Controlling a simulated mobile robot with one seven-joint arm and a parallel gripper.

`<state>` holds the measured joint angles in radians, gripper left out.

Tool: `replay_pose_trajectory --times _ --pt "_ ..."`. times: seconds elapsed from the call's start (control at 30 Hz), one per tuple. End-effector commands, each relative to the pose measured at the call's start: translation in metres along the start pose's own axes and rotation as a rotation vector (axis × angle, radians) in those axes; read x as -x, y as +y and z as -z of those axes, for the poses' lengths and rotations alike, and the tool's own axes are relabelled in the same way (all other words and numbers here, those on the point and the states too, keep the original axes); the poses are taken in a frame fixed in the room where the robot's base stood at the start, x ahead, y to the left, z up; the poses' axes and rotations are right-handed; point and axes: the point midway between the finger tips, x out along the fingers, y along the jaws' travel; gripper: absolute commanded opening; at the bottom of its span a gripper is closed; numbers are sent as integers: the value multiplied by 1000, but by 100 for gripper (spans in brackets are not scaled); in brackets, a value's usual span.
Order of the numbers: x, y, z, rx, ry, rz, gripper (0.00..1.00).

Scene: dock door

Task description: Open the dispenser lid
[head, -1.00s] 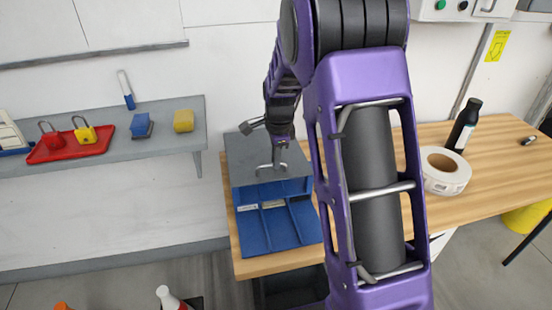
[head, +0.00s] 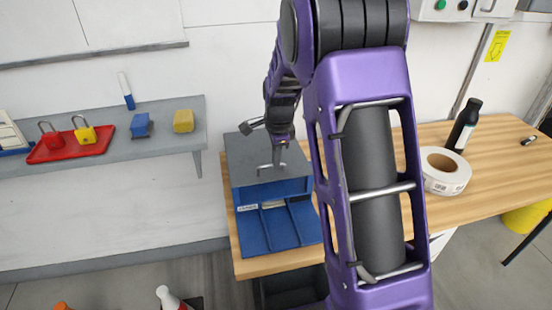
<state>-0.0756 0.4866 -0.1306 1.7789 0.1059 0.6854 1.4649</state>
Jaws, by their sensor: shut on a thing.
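The dispenser is a blue box with open front compartments (head: 270,230) and a grey lid (head: 246,165) over its back part. It stands at the left end of the wooden bench. My gripper (head: 279,165) is at the metal handle (head: 265,170) on the lid's front part and is shut on it. The fingertips are small in this view. My purple arm hides the right side of the dispenser.
A label roll (head: 446,178) and a dark bottle (head: 463,125) stand on the bench (head: 490,175) to the right. A wall shelf (head: 170,145) at left holds a red tray (head: 72,148) with padlocks, and blue and yellow blocks. A dark bin (head: 290,287) is below the bench.

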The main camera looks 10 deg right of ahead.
Motion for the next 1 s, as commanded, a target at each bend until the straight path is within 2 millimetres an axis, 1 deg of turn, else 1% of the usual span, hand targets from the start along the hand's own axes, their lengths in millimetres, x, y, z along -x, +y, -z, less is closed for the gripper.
replay_pose_trajectory --times 0.37,0.57,0.77,0.87,1.0 --pt "1 0 0 0 0 0 0" --pt "11 -5 0 0 0 1 0" --pt "37 -19 1 -1 1 4 0" --pt "55 -32 0 0 2 7 0" --pt "79 -54 0 0 2 12 0"
